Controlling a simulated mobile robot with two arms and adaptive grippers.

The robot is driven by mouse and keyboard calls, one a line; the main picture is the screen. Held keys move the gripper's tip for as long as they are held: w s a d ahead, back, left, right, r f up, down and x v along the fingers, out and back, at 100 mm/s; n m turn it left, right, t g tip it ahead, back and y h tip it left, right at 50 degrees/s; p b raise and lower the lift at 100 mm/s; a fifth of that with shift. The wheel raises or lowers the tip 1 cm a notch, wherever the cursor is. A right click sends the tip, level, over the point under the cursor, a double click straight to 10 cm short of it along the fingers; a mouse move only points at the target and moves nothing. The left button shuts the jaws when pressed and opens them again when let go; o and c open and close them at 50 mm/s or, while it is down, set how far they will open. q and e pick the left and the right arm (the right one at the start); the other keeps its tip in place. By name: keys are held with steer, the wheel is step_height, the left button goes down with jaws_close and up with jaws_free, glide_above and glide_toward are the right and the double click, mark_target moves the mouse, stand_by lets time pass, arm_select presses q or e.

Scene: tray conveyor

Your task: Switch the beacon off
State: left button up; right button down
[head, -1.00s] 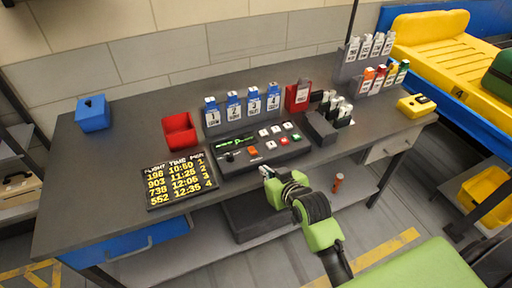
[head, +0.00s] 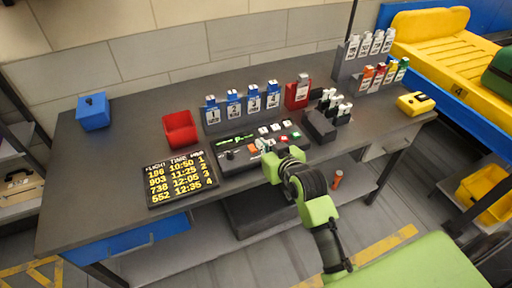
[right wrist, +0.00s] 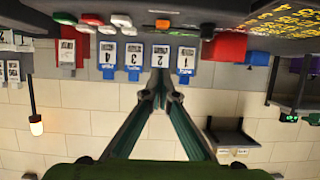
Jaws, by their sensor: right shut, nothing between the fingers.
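The control console (head: 238,165) sits at the table's front edge, with a green-lit display (head: 234,140), a black knob (head: 230,155), an orange button (head: 254,149) and several white, red and green buttons. In the right wrist view, which is upside down, the orange button (right wrist: 162,23) shows at the top. A lamp on a pole, seemingly the beacon (right wrist: 36,128), glows pale at the left there. My right gripper (head: 267,146) is shut and empty, over the console just right of the orange button; whether it touches is unclear. Its fingers (right wrist: 160,76) meet in the wrist view. My left gripper is out of view.
Blue numbered tags (head: 234,107) stand in a rack behind the console. A red bin (head: 180,129) and a flight board (head: 181,179) lie to the left. A dark holder with bottles (head: 320,124) is close on the right.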

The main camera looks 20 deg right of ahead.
glide_above(256, 156)
steer(key=shift+w+f+p, duration=0.15)
steer(key=shift+f, duration=0.4)
steer(key=shift+w+f+p, duration=0.15)
steer(key=shift+f, duration=0.4)
steer(key=f, duration=0.2)
steer(key=shift+s+f, duration=0.2)
steer(key=shift+f, duration=0.2)
steer(key=shift+s+f+p, duration=0.15)
steer(key=shift+f+p, duration=0.15)
steer(key=shift+f, duration=0.35)
steer(key=shift+f, duration=0.1)
